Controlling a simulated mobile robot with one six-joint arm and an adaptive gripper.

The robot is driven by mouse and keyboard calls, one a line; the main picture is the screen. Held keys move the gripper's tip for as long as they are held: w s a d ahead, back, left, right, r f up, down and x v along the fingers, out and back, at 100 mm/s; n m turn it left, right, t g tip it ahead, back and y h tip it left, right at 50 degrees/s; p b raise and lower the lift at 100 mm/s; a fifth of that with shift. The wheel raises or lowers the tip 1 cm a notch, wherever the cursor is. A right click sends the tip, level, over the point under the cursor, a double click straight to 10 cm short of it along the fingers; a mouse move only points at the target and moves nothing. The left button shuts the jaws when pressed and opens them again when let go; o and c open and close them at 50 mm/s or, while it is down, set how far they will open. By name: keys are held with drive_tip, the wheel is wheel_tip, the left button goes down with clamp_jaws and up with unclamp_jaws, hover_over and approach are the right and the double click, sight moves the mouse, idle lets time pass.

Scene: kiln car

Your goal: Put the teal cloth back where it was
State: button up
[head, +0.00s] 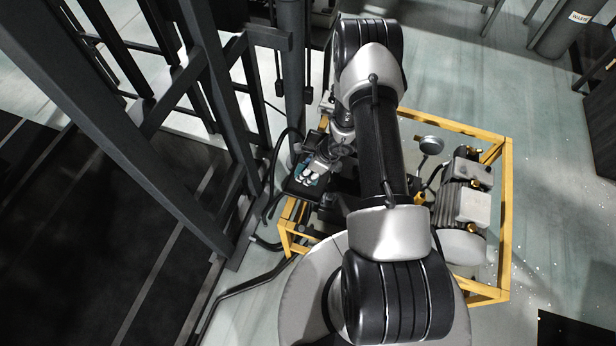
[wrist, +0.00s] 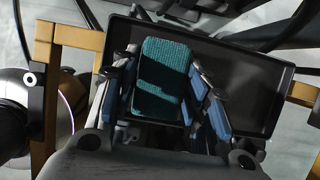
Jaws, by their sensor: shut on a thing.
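The teal cloth (wrist: 162,65) shows in the wrist view as a folded, ribbed piece between the fingers of my gripper (wrist: 164,80). My gripper is shut on it. The cloth is over a shallow black tray (wrist: 262,85); I cannot tell whether it touches the tray floor. In the head view my gripper (head: 313,176) is at the left end of the yellow frame, over the dark tray (head: 294,188). Only a small bit of teal shows there, and the fingers hide most of the cloth.
A yellow frame (head: 507,215) holds a machine with a motor (head: 466,205) and a round gauge (head: 431,145). Dark steel posts and beams (head: 185,75) stand close on the left. Black hoses run by the tray. The floor to the right is mostly open.

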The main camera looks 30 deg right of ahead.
drive_tip(key=shift+f+b, duration=0.4)
drive_tip(key=shift+f, duration=1.2)
drive_tip(key=shift+f, duration=0.2)
drive_tip(key=o, duration=0.9)
drive_tip(key=shift+o, duration=0.2)
drive_tip(key=shift+r, duration=0.15)
